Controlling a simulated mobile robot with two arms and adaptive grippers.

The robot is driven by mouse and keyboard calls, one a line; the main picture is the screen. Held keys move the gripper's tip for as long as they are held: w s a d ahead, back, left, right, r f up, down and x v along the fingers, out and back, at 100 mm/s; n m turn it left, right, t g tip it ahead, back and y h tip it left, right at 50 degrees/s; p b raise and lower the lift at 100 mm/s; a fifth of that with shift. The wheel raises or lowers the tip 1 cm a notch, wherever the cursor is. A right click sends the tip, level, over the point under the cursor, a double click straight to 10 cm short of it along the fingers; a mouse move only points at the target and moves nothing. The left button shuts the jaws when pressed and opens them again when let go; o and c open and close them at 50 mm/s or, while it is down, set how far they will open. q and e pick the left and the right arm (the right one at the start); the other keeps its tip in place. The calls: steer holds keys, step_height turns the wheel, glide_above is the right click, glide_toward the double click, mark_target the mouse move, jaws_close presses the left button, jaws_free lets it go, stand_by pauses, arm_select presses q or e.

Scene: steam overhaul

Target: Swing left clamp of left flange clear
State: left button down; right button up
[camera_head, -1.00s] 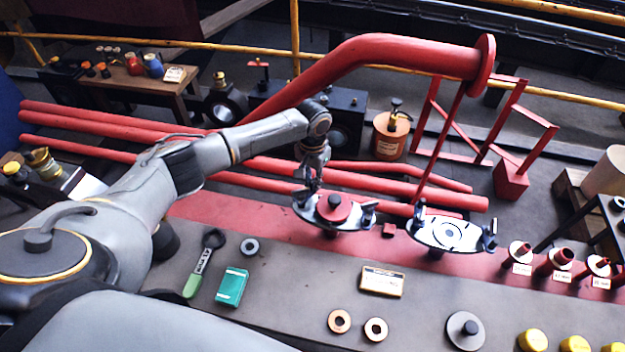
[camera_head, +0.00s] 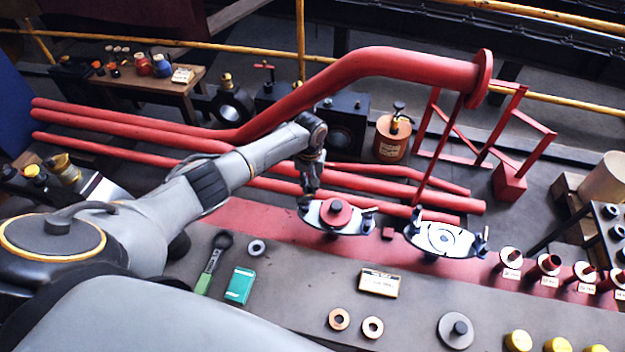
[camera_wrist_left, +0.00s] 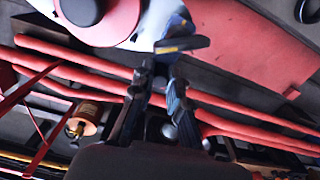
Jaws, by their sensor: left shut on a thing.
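The left flange (camera_head: 320,224) is a pale oval plate with a red disc (camera_head: 337,212) and dark knob on top. It also shows in the wrist view (camera_wrist_left: 155,20), with the red disc (camera_wrist_left: 115,22) at the upper left. My left gripper (camera_head: 305,203) is at the flange's left end, pointing down. In the wrist view its two dark fingers (camera_wrist_left: 160,75) are close around the left clamp (camera_wrist_left: 182,44), a dark piece at the plate's edge. The fingers hide part of the clamp. The right clamp (camera_head: 368,218) stands at the flange's right end. My right gripper is not in view.
A second flange (camera_head: 440,238) with clamps stands to the right. Red pipes (camera_head: 400,188) run behind the flanges, and a thick red pipe (camera_head: 400,62) rises above. A wrench (camera_head: 213,262), a green box (camera_head: 239,286) and rings (camera_head: 340,319) lie on the bench in front.

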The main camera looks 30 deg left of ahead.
arm_select(q)
steer(key=shift+a+n+p, duration=0.2)
steer(key=shift+n+p, duration=0.15)
steer(key=shift+n, duration=0.15)
steer(key=c, duration=1.3)
jaws_free()
step_height(320, 180, up, 12)
steer(key=shift+r, duration=0.1)
